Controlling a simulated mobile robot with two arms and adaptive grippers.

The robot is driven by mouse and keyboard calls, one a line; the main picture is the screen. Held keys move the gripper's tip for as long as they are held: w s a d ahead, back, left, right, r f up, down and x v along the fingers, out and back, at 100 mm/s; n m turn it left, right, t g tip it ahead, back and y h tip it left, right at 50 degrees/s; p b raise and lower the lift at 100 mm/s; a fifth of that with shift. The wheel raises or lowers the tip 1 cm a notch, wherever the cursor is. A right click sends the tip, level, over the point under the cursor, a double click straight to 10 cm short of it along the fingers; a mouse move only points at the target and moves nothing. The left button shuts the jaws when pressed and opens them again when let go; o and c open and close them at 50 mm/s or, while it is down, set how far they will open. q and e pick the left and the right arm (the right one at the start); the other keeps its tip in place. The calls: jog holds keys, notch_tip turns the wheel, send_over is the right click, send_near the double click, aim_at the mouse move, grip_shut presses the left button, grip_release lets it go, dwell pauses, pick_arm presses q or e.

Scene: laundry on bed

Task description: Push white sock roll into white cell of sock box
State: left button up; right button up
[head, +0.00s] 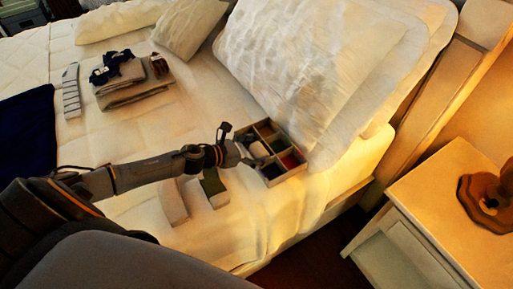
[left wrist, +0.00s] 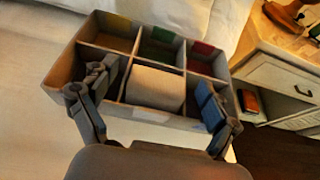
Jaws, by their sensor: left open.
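The sock box (left wrist: 62,68) has six cells in two rows in the left wrist view. It also stands on the bed by the pillow in the head view (head: 287,178). The white sock roll (left wrist: 156,87) sits in the near middle cell, between my fingers; how deep it sits is hard to tell. It shows pale beside my gripper in the head view (head: 258,150). A white marker (left wrist: 146,115) lies on the near wall below it. My left gripper (left wrist: 155,100) is open, its fingers on either side of the roll over the neighbouring cells. My right gripper is out of view.
The far cells carry yellow (left wrist: 118,24), green (left wrist: 163,35) and red (left wrist: 203,48) markers. A large pillow (head: 310,70) stands behind the box. Folded clothes (head: 130,82) lie at the back left. A nightstand (head: 440,200) is at the right.

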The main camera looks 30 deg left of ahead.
pick_arm(q)
jog(key=v, duration=1.2)
dwell(0.9)
